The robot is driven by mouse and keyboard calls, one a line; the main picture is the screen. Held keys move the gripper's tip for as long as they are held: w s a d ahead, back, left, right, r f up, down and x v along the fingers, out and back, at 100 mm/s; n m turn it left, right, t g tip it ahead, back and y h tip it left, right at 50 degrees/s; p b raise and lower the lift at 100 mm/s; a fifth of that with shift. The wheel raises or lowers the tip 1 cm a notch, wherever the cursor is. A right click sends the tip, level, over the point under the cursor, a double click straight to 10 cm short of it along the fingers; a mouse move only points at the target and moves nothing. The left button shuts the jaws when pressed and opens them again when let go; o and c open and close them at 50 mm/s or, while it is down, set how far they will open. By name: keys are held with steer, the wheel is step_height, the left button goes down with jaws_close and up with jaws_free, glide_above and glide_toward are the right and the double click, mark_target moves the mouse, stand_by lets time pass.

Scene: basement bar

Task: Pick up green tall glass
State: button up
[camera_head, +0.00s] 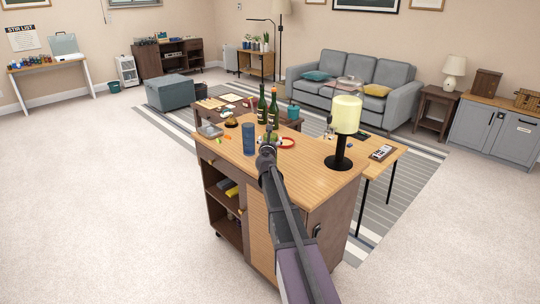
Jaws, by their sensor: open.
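A tall blue glass (249,139) stands upright on the wooden top of the bar cart (300,172). I cannot make out a tall green glass; something green (271,137) shows just behind my gripper, mostly hidden. My gripper (266,150) is over the cart top, to the right of the blue glass and in front of the green thing. It is small in this view and looks empty. I cannot tell how far above the top it is. Two dark green bottles (273,108) stand behind the glass.
A red ring (287,142) lies near my gripper. A grey tray (210,131) is at the cart's left. A sofa (350,78) is behind; carpet is clear around the cart's front.

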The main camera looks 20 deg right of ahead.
steer(key=x, duration=0.2)
steer(key=shift+w+d, duration=0.15)
steer(key=shift+w, duration=0.1)
stand_by(0.4)
steer(key=c, duration=1.1)
steer(key=shift+r, duration=0.1)
steer(key=s+r+p, duration=0.1)
steer(key=s, duration=0.4)
steer(key=s+r+p, duration=0.2)
steer(key=s, duration=0.3)
steer(key=s+a+r+p, duration=0.1)
steer(key=s+p, duration=0.1)
steer(key=s, duration=0.4)
steer(key=shift+a+r, duration=0.1)
steer(key=shift+r, duration=0.3)
